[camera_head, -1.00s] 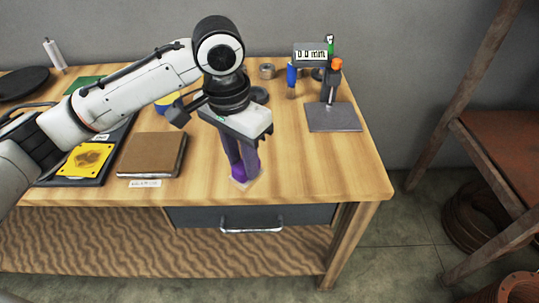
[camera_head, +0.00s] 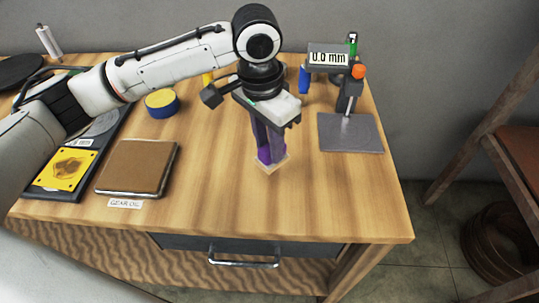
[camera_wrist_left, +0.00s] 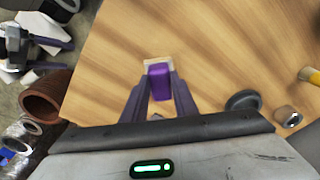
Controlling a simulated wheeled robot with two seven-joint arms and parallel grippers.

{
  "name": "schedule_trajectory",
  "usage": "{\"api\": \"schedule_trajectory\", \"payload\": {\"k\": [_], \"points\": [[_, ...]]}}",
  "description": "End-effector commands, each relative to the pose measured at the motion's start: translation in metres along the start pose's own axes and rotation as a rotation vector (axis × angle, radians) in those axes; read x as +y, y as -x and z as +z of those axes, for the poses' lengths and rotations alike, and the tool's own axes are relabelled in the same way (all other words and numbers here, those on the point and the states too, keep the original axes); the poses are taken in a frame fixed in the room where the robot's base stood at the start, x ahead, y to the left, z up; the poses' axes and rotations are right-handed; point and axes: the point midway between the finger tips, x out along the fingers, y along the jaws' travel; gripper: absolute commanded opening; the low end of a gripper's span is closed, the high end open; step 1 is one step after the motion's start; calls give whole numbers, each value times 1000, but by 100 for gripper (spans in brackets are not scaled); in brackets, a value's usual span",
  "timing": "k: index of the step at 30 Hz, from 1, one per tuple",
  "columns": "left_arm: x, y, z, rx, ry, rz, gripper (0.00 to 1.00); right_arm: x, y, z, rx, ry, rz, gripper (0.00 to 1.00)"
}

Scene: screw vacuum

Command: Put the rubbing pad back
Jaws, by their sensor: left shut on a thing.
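My left gripper (camera_head: 265,150) is shut on a purple block with a pale tan end, which looks like the rubbing pad (camera_head: 270,166). The gripper points down above the wooden table, with the tan end lowest. I cannot tell whether the pad touches the tabletop. In the left wrist view the purple pad (camera_wrist_left: 160,80) sits between the two grey-purple fingertips. My right gripper is not in view.
A gauge stand (camera_head: 351,133) is at the back right. The front right tabletop (camera_head: 340,195) is clear.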

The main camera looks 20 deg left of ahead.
Motion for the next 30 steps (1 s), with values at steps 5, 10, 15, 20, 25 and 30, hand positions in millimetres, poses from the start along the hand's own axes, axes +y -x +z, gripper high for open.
{"api": "schedule_trajectory", "payload": {"k": [5, 10, 15, 20, 25, 30], "points": [[0, -31, 4, -3, 0, 0, 0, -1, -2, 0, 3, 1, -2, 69], [0, -38, 4, 0, 0, 0, 0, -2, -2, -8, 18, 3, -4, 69], [0, -38, 4, -1, 0, 0, 0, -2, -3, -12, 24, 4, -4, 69], [0, -40, 4, -1, 0, 0, 32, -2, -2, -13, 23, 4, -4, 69], [0, -40, 4, -1, 0, 0, 44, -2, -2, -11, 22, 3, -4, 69], [0, -39, 4, -1, 0, 0, 44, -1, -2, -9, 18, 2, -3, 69]]}}
